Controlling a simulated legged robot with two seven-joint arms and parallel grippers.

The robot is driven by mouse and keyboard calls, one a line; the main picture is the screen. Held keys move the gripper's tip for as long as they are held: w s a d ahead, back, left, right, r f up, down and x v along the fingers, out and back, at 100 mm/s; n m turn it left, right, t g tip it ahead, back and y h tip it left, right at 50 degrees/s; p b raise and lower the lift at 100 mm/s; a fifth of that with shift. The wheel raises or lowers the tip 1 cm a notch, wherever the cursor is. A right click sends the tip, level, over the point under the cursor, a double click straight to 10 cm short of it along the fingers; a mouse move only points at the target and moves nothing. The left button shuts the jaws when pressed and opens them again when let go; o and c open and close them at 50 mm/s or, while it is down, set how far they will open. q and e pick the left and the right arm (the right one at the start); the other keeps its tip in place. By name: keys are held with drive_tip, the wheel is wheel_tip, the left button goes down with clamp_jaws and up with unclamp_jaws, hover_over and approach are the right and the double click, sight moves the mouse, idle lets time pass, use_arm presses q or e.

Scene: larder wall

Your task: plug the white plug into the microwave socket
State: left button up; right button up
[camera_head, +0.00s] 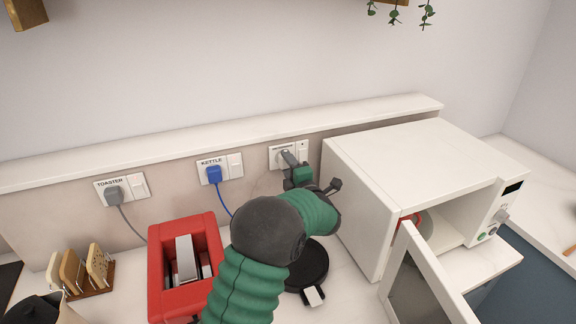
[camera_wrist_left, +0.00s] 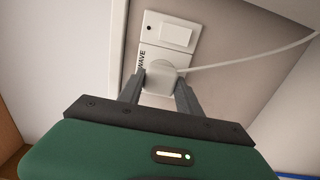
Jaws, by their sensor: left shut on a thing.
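The white plug (camera_wrist_left: 161,79) sits between the fingertips of my left gripper (camera_wrist_left: 160,86), which is shut on it. The plug is at the microwave socket (camera_wrist_left: 170,45), over its lower part, and its white cable runs off to the right in the left wrist view. Whether it is fully seated I cannot tell. In the head view my left gripper (camera_head: 291,159) is at the front of the microwave socket (camera_head: 303,149), and it hides most of the plug and the socket label. My right gripper is not in view.
The open-doored white microwave (camera_head: 400,165) stands right of my left arm. The kettle socket (camera_head: 235,164) holds a blue plug (camera_head: 213,174); the toaster socket (camera_head: 138,184) holds a grey plug (camera_head: 114,195). A red toaster (camera_head: 158,275) and black round base (camera_head: 310,262) stand close by.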

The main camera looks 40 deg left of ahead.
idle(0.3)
use_arm(q)
drive_tip(key=shift+b, duration=0.35)
drive_tip(key=shift+b, duration=0.3)
idle(0.5)
drive_tip(key=shift+w+a, duration=0.15)
drive_tip(key=shift+a, duration=0.2)
idle(0.4)
drive_tip(key=o, duration=1.3)
drive_tip(key=shift+o, duration=0.2)
drive_tip(key=b+v, duration=0.2)
drive_tip(key=v, duration=1.4)
drive_tip(key=shift+d, duration=0.35)
